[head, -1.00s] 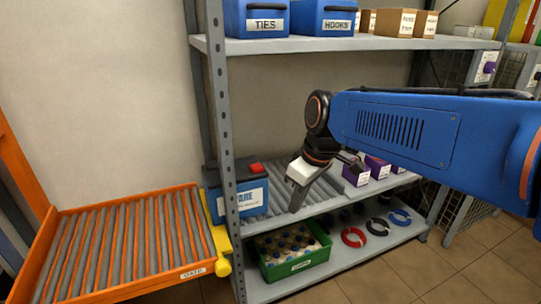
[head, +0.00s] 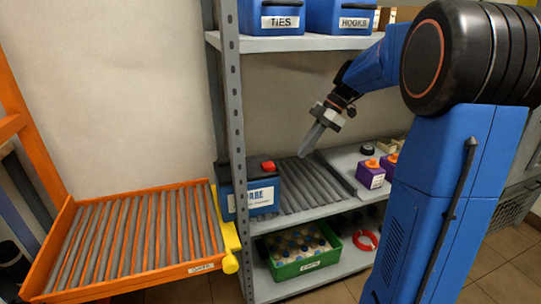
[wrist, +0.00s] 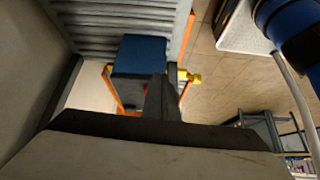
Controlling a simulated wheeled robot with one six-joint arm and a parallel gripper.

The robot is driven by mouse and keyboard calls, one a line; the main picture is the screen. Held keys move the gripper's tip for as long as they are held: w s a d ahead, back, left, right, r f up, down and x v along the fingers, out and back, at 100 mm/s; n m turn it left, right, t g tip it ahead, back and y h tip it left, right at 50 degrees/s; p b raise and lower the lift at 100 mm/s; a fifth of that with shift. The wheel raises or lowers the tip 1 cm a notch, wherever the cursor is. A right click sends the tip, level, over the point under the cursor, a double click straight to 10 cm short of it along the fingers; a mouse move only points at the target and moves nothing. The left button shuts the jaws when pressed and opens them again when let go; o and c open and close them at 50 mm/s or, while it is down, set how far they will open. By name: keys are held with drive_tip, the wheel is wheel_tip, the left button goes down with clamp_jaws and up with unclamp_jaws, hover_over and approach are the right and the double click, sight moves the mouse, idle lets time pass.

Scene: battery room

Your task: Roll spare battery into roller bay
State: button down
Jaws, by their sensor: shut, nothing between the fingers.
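The spare battery (head: 249,190) is a blue box with a dark top, a red cap and a white label. It sits at the left end of the shelf's roller strip (head: 310,188), beside the shelf post. The orange roller bay (head: 130,240) stands to the left, with a yellow part (head: 229,235) at its right edge next to the shelf. My gripper (head: 308,152) is shut and empty, above the rollers and to the right of the battery, not touching it. In the wrist view the battery's blue side (wrist: 140,54) shows beyond my fingers (wrist: 162,98), which partly hide it.
The grey shelf post (head: 236,150) rises in front of the battery. Purple boxes (head: 370,174) stand right of the rollers. A green crate (head: 298,265) and a red ring (head: 365,240) lie on the lower shelf. Blue bins (head: 271,17) are on the shelf above.

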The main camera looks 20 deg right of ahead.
drive_tip(key=w, duration=0.1)
approach(265, 166)
drive_tip(key=shift+n, duration=0.4)
drive_tip(key=x, duration=0.5)
drive_tip(key=shift+w+a+r, duration=0.15)
drive_tip(key=shift+a, duration=0.25)
drive_tip(key=shift+a+f, duration=0.1)
drive_tip(key=shift+f, duration=0.75)
